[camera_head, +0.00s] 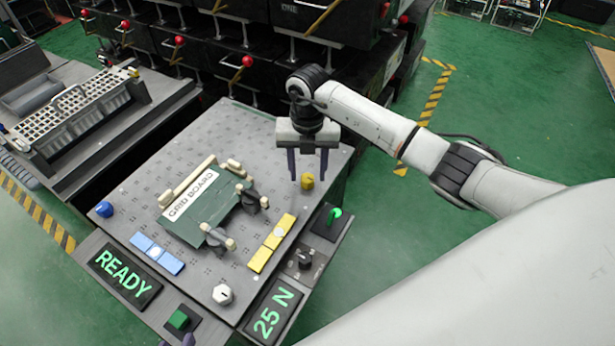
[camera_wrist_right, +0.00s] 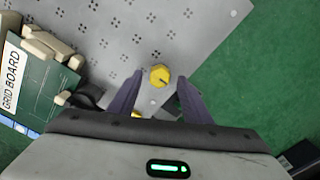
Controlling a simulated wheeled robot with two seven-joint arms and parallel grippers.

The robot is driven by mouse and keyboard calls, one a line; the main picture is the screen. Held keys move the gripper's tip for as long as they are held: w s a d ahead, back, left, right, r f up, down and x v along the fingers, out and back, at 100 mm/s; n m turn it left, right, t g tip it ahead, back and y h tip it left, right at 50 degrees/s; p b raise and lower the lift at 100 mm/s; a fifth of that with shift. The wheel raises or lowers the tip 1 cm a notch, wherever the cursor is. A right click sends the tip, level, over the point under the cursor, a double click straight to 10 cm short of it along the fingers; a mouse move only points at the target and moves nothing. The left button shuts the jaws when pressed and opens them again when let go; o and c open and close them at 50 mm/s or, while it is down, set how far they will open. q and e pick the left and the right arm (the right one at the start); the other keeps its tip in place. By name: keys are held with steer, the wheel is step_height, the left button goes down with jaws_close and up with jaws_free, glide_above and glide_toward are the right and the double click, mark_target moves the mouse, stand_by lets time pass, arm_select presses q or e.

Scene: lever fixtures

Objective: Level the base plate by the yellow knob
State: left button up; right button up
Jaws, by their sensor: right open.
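The yellow knob (camera_head: 307,181) sits near the right corner of the grey base plate (camera_head: 255,125). In the right wrist view the yellow knob (camera_wrist_right: 159,76) shows a dark line on its top, just beyond my fingertips. My right gripper (camera_head: 308,178) is open and points down, its two dark fingers above and just behind the knob. In the wrist view its fingers (camera_wrist_right: 155,84) stand apart with nothing between them. A yellow level (camera_head: 272,243) and a blue level (camera_head: 157,254) lie on the plate's front part.
A green grid board (camera_head: 205,205) with clamps stands mid-plate. A blue knob (camera_head: 104,209) and a white knob (camera_head: 222,294) sit at other corners. A lit green switch (camera_head: 334,214), a READY display (camera_head: 124,273) and a 25 N display (camera_head: 273,313) border the plate.

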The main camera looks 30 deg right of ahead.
arm_select(q)
steer(key=shift+d+f, duration=0.15)
steer(key=shift+f, duration=0.1)
arm_select(e)
steer(key=shift+f, duration=0.9)
steer(key=c, duration=1.1)
arm_select(q)
steer(key=shift+w+r, duration=0.1)
arm_select(e)
steer(key=shift+n, duration=0.4)
